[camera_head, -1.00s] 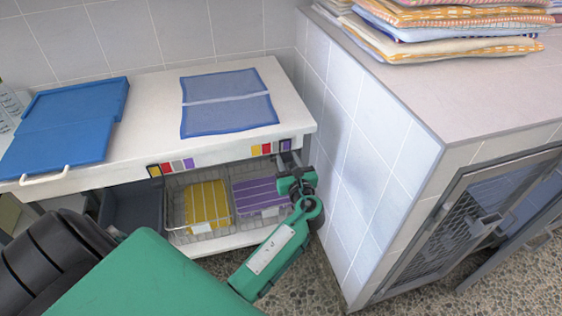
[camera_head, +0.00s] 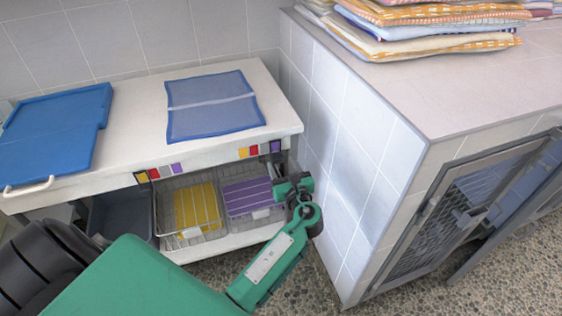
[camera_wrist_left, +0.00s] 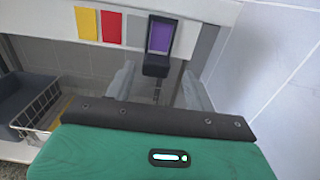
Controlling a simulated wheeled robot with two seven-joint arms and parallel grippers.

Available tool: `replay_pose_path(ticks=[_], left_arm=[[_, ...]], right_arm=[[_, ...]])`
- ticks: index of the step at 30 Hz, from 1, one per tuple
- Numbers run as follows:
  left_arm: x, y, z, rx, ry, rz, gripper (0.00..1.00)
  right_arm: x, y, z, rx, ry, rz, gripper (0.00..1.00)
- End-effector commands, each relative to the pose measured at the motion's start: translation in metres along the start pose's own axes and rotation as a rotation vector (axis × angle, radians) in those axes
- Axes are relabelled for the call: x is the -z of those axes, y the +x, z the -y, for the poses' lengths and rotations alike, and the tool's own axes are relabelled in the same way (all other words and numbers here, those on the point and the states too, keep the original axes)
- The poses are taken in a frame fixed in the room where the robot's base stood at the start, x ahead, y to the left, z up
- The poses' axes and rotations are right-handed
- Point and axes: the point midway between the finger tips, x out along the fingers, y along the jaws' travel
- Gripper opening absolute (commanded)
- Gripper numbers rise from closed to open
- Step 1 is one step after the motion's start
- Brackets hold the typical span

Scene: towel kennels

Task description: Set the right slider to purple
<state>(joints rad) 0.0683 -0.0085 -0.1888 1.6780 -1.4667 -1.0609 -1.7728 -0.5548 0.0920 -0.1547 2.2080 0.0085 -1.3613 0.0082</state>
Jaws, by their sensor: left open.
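The right slider is a black frame with a tab (camera_wrist_left: 157,65), set around the purple square (camera_wrist_left: 159,37) in the left wrist view. Yellow, red and grey squares lie to its left on the white counter edge. In the head view the frame sits at the right end of the right colour strip (camera_head: 275,146). My left gripper (camera_wrist_left: 158,88) is open and empty, its fingers below the strip and to either side of the tab, apart from it. It also shows in the head view (camera_head: 290,186), below and right of the frame. My right gripper is out of view.
A left colour strip (camera_head: 160,172) has a black frame at its yellow end. Below hang a grey bin (camera_head: 120,215) and wire baskets with yellow (camera_head: 196,205) and purple towels (camera_head: 246,196). A tiled wall (camera_head: 345,170) stands close right of my gripper.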

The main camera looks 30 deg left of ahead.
Motion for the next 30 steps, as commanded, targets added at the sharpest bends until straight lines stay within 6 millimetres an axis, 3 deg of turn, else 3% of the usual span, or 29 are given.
replay_pose_path(ticks=[9,15,30], left_arm=[[0.000,-0.074,0.001,0.002,-0.001,-0.003,0.55],[0.000,-0.104,0.001,0.001,-0.001,-0.002,0.55],[0.000,-0.113,0.001,0.001,-0.001,0.000,0.55]], right_arm=[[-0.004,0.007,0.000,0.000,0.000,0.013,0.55],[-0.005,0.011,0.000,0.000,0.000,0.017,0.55],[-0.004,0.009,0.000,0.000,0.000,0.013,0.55]])
